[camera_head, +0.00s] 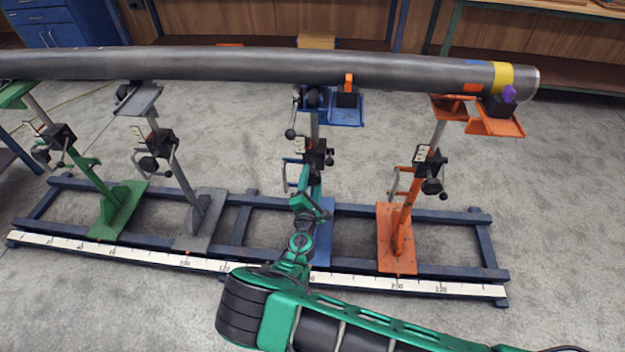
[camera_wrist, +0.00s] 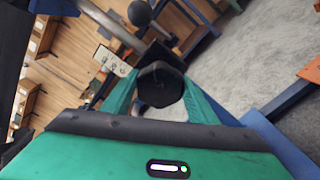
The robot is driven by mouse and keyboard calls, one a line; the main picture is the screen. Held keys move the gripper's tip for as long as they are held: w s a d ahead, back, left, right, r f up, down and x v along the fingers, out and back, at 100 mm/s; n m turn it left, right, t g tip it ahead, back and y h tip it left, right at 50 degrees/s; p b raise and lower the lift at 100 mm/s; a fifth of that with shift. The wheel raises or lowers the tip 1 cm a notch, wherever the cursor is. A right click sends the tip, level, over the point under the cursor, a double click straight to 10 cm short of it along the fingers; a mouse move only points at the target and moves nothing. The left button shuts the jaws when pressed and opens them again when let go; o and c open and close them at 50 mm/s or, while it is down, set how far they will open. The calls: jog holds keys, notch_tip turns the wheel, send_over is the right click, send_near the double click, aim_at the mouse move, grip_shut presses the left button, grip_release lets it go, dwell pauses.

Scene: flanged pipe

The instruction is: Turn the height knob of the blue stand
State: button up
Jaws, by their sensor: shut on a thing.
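The blue stand (camera_head: 325,232) is third from the left on the rail frame, under the long grey pipe (camera_head: 250,66). Its black height knob (camera_head: 317,160) is on the post, partly covered by my arm in the head view. In the wrist view the dark faceted knob (camera_wrist: 160,85) lies between my two green fingers, which press on it from both sides. My gripper (camera_head: 312,182) is shut on it; the gripper also shows in the wrist view (camera_wrist: 159,98). A round ball handle (camera_wrist: 140,13) is just beyond the knob.
An orange stand (camera_head: 397,238) is to the right; grey (camera_head: 200,217) and green (camera_head: 122,207) stands are to the left. A white ruler strip (camera_head: 150,254) runs along the front rail. The concrete floor is open to the right.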

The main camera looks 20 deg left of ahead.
jog(key=shift+s+a+f, duration=0.15)
jog(key=shift+f, duration=0.15)
jog(key=o, duration=0.9)
jog(key=shift+o, duration=0.7)
jog(key=shift+r, duration=0.15)
jog(key=v, duration=1)
jog(key=shift+s, duration=0.3)
